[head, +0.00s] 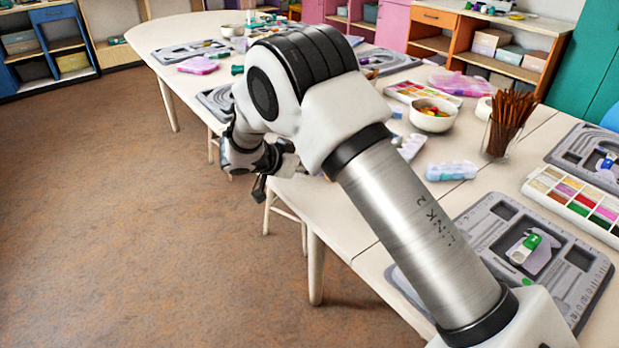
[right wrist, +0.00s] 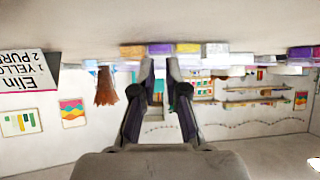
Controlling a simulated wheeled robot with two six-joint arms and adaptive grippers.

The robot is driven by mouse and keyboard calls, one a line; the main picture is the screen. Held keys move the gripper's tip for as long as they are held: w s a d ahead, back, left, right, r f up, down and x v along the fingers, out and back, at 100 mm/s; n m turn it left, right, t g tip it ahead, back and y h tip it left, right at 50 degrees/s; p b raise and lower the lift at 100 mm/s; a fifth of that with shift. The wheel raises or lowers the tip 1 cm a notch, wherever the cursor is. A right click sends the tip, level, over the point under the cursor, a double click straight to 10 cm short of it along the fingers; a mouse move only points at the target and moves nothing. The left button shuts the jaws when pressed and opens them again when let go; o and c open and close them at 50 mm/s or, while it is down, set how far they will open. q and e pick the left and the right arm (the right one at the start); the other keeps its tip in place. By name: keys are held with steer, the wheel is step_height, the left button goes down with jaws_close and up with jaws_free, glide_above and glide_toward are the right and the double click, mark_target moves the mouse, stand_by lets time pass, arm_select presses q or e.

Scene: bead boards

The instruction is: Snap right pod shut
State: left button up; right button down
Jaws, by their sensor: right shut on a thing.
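My right arm crosses the head view from the lower right, and my right gripper (head: 266,180) is beside the table's near left edge. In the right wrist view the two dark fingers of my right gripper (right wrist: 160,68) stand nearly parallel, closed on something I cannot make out. A light-blue lidded case (head: 451,171) lies on the table right of my arm. A whitish case (head: 410,147) lies partly hidden behind my arm. I cannot tell which thing is the right pod, or whether its lid is open. My left gripper is out of view.
Grey boards, one at the lower right (head: 487,214), lie on the cream table. A bead bowl (head: 432,118), a glass of brown sticks (head: 506,139) and a paint palette (head: 578,204) stand at the right. Open floor (head: 150,250) lies left of the table.

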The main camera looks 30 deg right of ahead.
stand_by(0.4)
steer(key=c, duration=1.2)
jaws_free()
steer(key=v, duration=0.8)
steer(key=shift+a+f, duration=0.1)
